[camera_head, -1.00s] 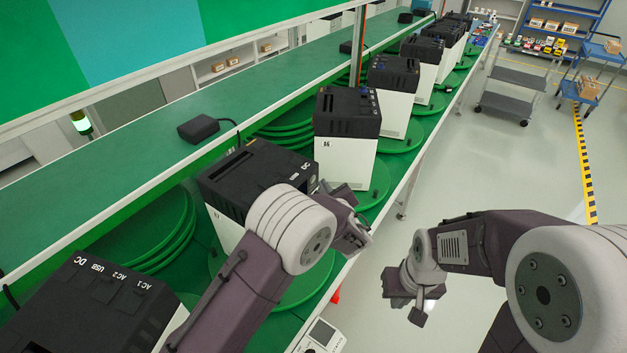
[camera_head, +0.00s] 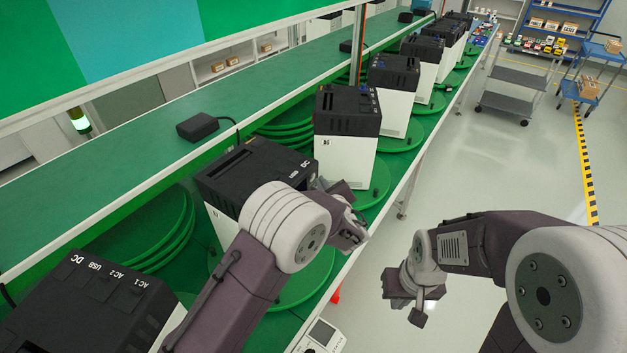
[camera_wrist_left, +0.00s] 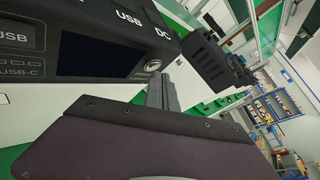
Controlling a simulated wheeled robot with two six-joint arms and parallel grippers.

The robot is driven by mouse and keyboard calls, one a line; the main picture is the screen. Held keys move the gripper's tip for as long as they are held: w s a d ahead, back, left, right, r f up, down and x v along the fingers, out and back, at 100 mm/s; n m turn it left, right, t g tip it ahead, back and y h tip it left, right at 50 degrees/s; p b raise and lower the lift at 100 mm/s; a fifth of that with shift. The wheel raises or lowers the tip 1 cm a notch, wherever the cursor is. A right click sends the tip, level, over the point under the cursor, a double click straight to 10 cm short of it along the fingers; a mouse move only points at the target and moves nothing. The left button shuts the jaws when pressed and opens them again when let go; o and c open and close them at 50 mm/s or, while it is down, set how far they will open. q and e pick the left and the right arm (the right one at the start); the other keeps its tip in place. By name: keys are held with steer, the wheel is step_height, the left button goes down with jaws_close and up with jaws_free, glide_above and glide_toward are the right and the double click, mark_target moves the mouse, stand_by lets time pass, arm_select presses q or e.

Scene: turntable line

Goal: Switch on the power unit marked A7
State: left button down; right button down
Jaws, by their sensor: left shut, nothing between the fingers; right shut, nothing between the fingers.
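A power unit (camera_head: 250,172) with a black top and white lower body stands beside my left gripper (camera_head: 348,222). Its side label is mostly hidden by my arm, so I cannot read whether it is A7. In the left wrist view its black panel (camera_wrist_left: 100,22) shows USB and DC markings, a dark display and a round silver button (camera_wrist_left: 152,65). My left gripper's shut fingers (camera_wrist_left: 158,82) lie just in front of the button; I cannot tell whether they touch it. My right gripper (camera_head: 405,298) is shut and empty over the floor.
A similar unit (camera_head: 345,150) stands behind, its small label hard to read, with several more further along. Another unit (camera_head: 95,305) is at the near left. They stand along green turntables (camera_head: 310,275). A black adapter (camera_head: 198,127) lies on the green shelf.

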arm_select(q)
steer(key=shift+w+a+b, duration=0.2)
steer(key=shift+a+b, duration=0.1)
stand_by(0.9)
steer(key=shift+d, duration=0.15)
steer(key=shift+s+d, duration=0.45)
steer(key=shift+d, duration=0.05)
steer(key=s+d, duration=0.1)
steer(key=d, duration=0.1)
steer(key=s+d, duration=0.1)
steer(key=d, duration=0.1)
steer(key=shift+s+d+b, duration=0.1)
steer(key=shift+s+b, duration=0.25)
stand_by(0.6)
